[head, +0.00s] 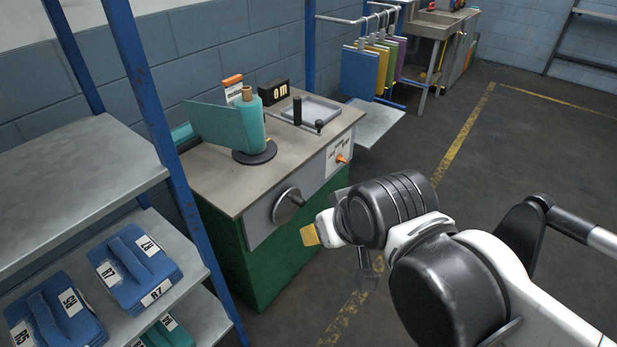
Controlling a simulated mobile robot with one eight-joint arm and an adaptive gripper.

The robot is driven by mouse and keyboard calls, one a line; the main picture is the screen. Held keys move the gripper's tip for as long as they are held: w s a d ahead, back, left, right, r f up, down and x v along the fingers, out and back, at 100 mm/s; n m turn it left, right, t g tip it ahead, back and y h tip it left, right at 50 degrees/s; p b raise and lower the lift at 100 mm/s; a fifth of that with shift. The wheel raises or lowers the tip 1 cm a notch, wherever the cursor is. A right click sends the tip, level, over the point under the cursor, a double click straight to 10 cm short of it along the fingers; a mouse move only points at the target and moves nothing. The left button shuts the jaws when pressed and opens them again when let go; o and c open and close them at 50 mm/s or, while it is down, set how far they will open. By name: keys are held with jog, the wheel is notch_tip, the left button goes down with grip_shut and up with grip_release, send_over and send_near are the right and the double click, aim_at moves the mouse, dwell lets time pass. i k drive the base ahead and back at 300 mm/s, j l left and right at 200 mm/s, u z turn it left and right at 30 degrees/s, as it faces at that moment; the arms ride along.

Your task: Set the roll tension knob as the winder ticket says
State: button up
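The winder (222,185) is a green cabinet with a grey-brown top. A small orange knob (342,159) sits on a pale marked panel (338,152) at the right of its front face; its setting is too small to read. A round grey handwheel (288,206) is on the left of the same face. I cannot tell by label which is the tension knob. A small ticket (233,91) with an orange top stands behind the teal roll, its writing unreadable. My gripper (318,232), with a yellowish tip, is in front of the cabinet, right of and below the handwheel. Its opening is hidden.
A teal cloth roll (249,125) stands on a black disc, beside a black "0 m" counter (273,92), a crank (308,122) and a grey tray (312,107). A blue-posted shelf (75,185) with folded cloths is at left. Open floor (500,150) lies right.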

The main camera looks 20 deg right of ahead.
aim_at(339, 158)
jog(key=i+l, duration=0.35)
jog(key=l, duration=0.2)
jog(key=i+l+z, duration=0.15)
jog(key=i+l, duration=0.2)
jog(key=l, duration=0.25)
jog(key=i+l, duration=0.4)
jog(key=l+z, duration=0.05)
jog(key=l, duration=0.1)
